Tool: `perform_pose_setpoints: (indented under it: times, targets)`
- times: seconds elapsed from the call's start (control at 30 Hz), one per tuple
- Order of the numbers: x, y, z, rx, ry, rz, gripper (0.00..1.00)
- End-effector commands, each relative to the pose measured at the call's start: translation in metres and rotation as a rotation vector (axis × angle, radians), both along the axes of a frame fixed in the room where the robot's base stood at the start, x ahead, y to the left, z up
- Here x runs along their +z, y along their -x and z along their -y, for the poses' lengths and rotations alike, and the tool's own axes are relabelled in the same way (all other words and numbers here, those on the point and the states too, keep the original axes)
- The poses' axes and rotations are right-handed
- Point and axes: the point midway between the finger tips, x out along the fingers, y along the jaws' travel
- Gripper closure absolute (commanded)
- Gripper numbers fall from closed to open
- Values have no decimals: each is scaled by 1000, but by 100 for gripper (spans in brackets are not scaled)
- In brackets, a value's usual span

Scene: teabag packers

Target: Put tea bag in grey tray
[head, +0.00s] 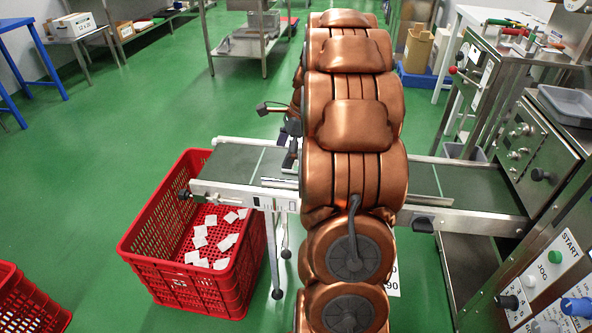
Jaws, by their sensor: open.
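Several white tea bags (212,238) lie loose on the floor of the red crate (189,287) at the lower left. A grey tray (570,104) sits on top of the steel machine at the right edge. My copper-coloured arm runs up the middle and blocks much of the view. Dark parts of my gripper (291,150) show just left of the arm, above the conveyor, to the upper right of the crate. The gripper is open; its fingertips are mostly hidden, and I see no tea bag in it.
A dark green conveyor (470,187) runs across behind my arm, its left end beside the crate. A control panel (550,275) stands at lower right. Another red crate (28,310) is at lower left. Shelving (248,40) stands behind. Green floor is clear at left.

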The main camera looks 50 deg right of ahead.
Motion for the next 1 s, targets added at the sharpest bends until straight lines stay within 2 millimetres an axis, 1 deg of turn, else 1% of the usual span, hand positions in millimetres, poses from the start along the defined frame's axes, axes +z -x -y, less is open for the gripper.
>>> perform_pose_setpoints:
  times: [0.03,0.1,0.2,0.3,0.43,0.6,0.77,0.87,1.0]
  targets:
    - [-8,-1,23,-80,-12,4,14]
    - [-14,-2,47,-175,-30,7,14]
    - [-18,-1,73,-277,-47,13,14]
    - [-22,0,88,-335,-60,16,14]
    - [-28,-2,93,-362,-65,17,14]
    - [-43,-7,89,-361,-65,16,14]
    - [-52,-10,87,-359,-66,16,14]
    - [-62,-14,86,-359,-66,15,14]
    - [-81,-21,85,-359,-66,16,14]
